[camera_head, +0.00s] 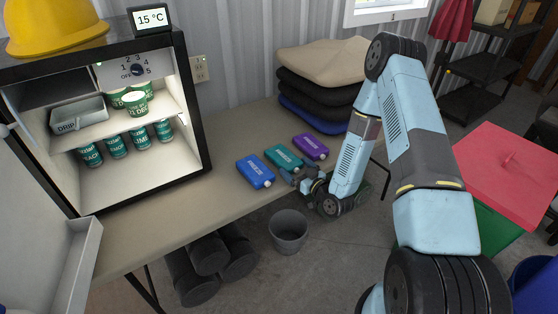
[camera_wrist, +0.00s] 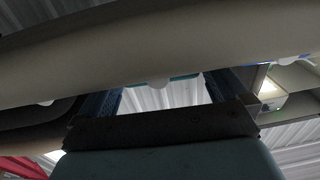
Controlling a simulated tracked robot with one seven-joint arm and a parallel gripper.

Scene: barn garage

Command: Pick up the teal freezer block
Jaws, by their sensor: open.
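The teal freezer block (camera_head: 284,157) lies flat on the table between a blue block (camera_head: 256,171) on its left and a purple block (camera_head: 311,146) on its right. My gripper (camera_head: 291,173) is open at the table's front edge, just in front of the teal block, with nothing held. In the wrist view, my two dark fingers (camera_wrist: 162,88) stand apart. A thin teal strip (camera_wrist: 184,77) and a pale nub show between them, past the table edge. The rest of the block is hidden there. I cannot tell whether the fingers touch it.
The long table (camera_head: 215,207) holds an open fridge (camera_head: 195,130) on the left and stacked cushions (camera_head: 322,75) at the back. A grey bin (camera_head: 288,231) and dark rolls (camera_head: 208,255) are on the floor below. A red-topped green box (camera_head: 508,170) stands right.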

